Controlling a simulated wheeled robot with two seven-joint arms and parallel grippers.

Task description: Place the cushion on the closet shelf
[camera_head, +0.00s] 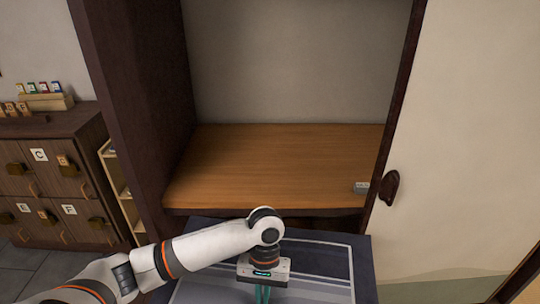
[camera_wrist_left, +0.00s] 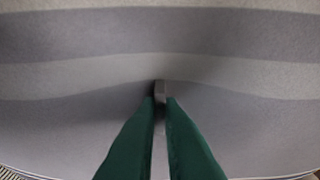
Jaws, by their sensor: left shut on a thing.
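The cushion (camera_head: 325,268) is grey with lighter stripes and a dark border. It is held in front of and below the closet shelf (camera_head: 280,165), a bare brown wooden board. My left gripper (camera_head: 262,293) is over the cushion, its fingers partly cut off by the lower picture edge. In the left wrist view the green fingers (camera_wrist_left: 160,100) are shut on a pinched fold of the cushion (camera_wrist_left: 160,65), which fills most of that view. My right gripper is in neither view.
A small grey box (camera_head: 361,187) sits at the shelf's front right corner. A dark upright panel (camera_head: 130,100) bounds the opening on the left, and a cream sliding door (camera_head: 460,140) with a dark round pull on the right. A wooden cabinet (camera_head: 60,180) stands at left.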

